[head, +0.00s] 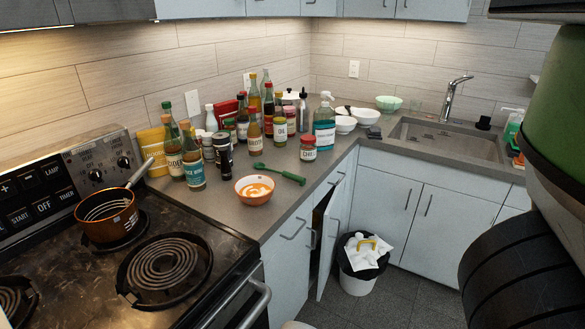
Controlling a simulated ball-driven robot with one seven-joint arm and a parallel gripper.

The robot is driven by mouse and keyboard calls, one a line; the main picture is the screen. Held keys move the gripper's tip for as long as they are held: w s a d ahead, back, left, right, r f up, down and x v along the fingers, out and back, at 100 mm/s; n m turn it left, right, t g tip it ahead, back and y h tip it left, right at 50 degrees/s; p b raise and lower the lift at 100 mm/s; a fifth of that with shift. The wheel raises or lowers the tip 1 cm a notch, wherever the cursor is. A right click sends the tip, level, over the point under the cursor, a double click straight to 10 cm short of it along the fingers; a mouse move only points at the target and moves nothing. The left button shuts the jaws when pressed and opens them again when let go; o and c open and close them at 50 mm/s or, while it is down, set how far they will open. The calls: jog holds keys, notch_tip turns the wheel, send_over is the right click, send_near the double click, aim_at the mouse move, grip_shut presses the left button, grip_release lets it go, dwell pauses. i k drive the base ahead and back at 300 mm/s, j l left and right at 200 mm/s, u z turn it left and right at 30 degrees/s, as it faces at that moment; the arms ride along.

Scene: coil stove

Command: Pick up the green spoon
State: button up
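The green spoon (279,173) lies on the grey counter (228,215), just behind the orange bowl (254,190). My gripper is not in view; large green and black parts, likely of my arm, fill the right edge.
Several bottles (192,160) crowd the counter behind and left of the spoon. A copper pot (106,215) sits on the coil stove (165,262) at the left. A cabinet door stands ajar (330,241) near a bin (361,266). A sink (445,137) is at the right.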

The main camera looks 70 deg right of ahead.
aim_at(260, 166)
jog(key=z, duration=1.45)
